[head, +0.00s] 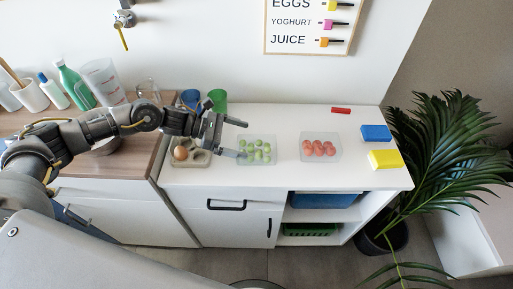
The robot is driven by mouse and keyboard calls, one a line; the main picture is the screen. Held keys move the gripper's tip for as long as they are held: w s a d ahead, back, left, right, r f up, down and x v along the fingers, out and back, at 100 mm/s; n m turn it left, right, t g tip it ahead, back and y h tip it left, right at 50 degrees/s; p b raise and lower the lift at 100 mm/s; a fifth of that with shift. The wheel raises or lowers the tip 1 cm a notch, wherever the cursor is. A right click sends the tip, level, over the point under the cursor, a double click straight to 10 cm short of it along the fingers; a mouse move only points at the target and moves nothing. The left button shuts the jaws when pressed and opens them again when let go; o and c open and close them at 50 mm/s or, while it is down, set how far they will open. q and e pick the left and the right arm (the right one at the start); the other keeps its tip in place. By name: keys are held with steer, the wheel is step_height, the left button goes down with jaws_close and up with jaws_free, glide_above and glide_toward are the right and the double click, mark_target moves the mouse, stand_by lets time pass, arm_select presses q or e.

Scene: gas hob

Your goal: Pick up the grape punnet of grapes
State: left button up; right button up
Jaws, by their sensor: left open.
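The grape punnet (257,151) is a clear shallow tray with several green grapes, on the white counter near the middle of the head view. My left gripper (243,139) reaches in from the left with its jaws apart and empty. Its fingertips are at or just above the left edge of the punnet; I cannot tell whether they touch it. My right gripper does not show.
A grey egg carton (189,154) with a brown egg sits left of the punnet. A tray of red fruit (320,148) stands to the right. Blue (376,133) and yellow (385,159) blocks lie farther right. Cups stand behind my gripper. The counter's front strip is clear.

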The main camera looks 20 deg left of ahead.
mark_target(258, 144)
arm_select(q)
steer(key=shift+d+p, duration=0.3)
steer(key=shift+d, duration=0.15)
steer(key=p+x, duration=0.2)
steer(key=x, duration=0.1)
steer(key=shift+d, duration=0.4)
steer(key=shift+d+f, duration=0.2)
steer(key=shift+d, duration=0.1)
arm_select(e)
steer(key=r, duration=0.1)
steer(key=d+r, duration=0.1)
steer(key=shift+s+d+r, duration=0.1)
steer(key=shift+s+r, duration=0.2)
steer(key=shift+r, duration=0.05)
